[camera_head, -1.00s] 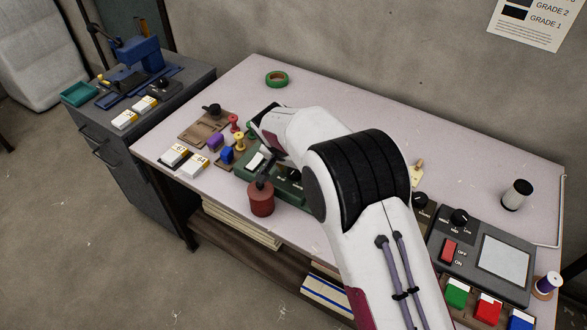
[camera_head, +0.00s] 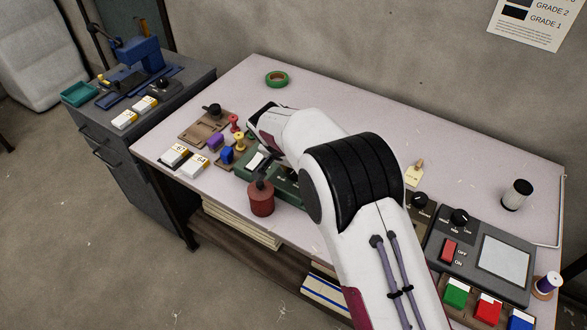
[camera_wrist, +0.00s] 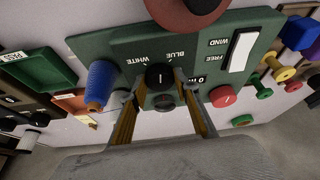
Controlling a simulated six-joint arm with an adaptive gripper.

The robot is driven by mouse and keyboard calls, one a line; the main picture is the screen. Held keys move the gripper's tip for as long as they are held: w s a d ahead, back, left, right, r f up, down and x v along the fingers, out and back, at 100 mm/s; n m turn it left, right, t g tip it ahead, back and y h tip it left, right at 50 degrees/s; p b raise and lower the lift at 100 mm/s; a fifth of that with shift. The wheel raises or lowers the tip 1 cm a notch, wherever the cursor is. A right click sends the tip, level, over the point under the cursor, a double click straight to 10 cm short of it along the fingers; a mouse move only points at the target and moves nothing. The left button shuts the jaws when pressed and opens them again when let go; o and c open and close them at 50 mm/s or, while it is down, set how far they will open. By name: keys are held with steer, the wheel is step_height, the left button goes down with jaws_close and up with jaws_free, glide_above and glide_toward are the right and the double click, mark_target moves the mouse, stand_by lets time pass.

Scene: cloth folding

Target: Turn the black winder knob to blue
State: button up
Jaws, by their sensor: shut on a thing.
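The black winder knob (camera_wrist: 160,76) stands on the green winder panel (camera_wrist: 105,42) in the wrist view. A short white mark on its face runs roughly up and down in the picture. The words WHITE and BLUE are printed just above it, upside down; which one the mark selects I cannot tell. My gripper (camera_wrist: 161,82) is shut on the knob, one finger on each side.
A blue spool (camera_wrist: 101,85), a white switch (camera_wrist: 242,51) and a red button (camera_wrist: 223,96) lie close around my fingers in the wrist view. Small coloured pieces crowd the table left of the winder in the head view. The back middle of the table is clear.

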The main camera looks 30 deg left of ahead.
steer(key=shift+a+m+h, duration=0.15)
steer(key=shift+m+h, duration=0.35)
steer(key=shift+m, duration=0.6)
steer(key=o, duration=1.1)
steer(key=shift+r, duration=0.1)
steer(key=v, duration=0.7)
steer(key=shift+s+r, duration=0.1)
steer(key=shift+s, duration=0.05)
